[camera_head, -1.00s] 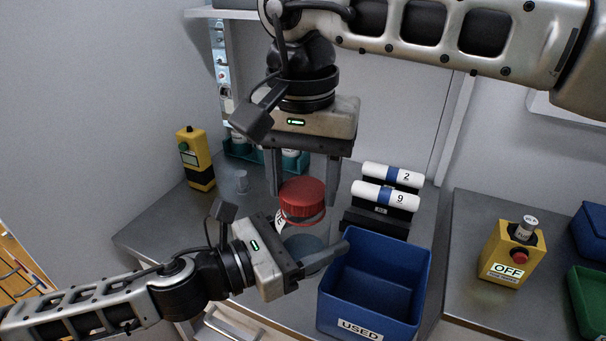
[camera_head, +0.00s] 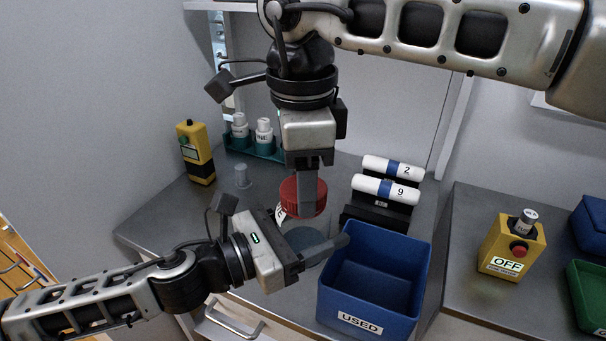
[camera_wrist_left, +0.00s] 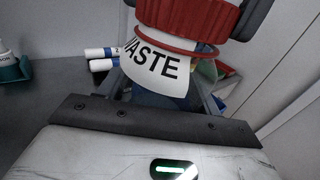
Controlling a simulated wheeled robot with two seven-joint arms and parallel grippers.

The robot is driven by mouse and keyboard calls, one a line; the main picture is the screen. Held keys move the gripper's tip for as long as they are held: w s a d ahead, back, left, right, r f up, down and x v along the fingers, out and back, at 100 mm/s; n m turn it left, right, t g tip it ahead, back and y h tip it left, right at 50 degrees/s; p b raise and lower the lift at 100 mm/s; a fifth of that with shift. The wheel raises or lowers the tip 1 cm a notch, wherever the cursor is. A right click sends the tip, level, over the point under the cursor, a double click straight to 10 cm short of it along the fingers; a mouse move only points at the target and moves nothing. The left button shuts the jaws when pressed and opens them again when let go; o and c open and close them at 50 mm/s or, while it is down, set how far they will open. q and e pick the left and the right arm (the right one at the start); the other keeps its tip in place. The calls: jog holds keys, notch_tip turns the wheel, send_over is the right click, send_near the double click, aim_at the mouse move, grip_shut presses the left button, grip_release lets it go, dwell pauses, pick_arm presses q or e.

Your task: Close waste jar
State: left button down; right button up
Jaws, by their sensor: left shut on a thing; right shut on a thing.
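The waste jar (camera_head: 303,239) stands upright on the grey bench, clear-walled with a white label. The label reads "WASTE" in the left wrist view (camera_wrist_left: 158,66). A red lid (camera_head: 290,189) sits on its top, also seen in the left wrist view (camera_wrist_left: 190,18); a thin red ring (camera_wrist_left: 175,43) shows below it. My right gripper (camera_head: 308,195) points down from above and is shut on the lid, one finger in front. How tight the lid sits cannot be told.
A blue bin (camera_head: 373,283) marked "USED" stands close right of the jar. White cylinders (camera_head: 386,190) lie on a black rack behind it. A teal rack (camera_head: 254,148) with bottles, a yellow device (camera_head: 195,152) and a small clear cup (camera_head: 242,176) stand at back left.

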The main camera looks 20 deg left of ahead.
jog(key=m, duration=1)
jog(key=shift+w, duration=0.1)
jog(key=m, duration=0.5)
jog(key=shift+m, duration=0.3)
jog(key=m, duration=0.4)
jog(key=shift+m, duration=0.4)
jog(key=m, duration=1)
jog(key=shift+d, duration=0.1)
jog(key=m, duration=0.9)
jog(key=shift+m, duration=0.4)
jog(key=o, duration=1)
jog(key=shift+f, duration=0.1)
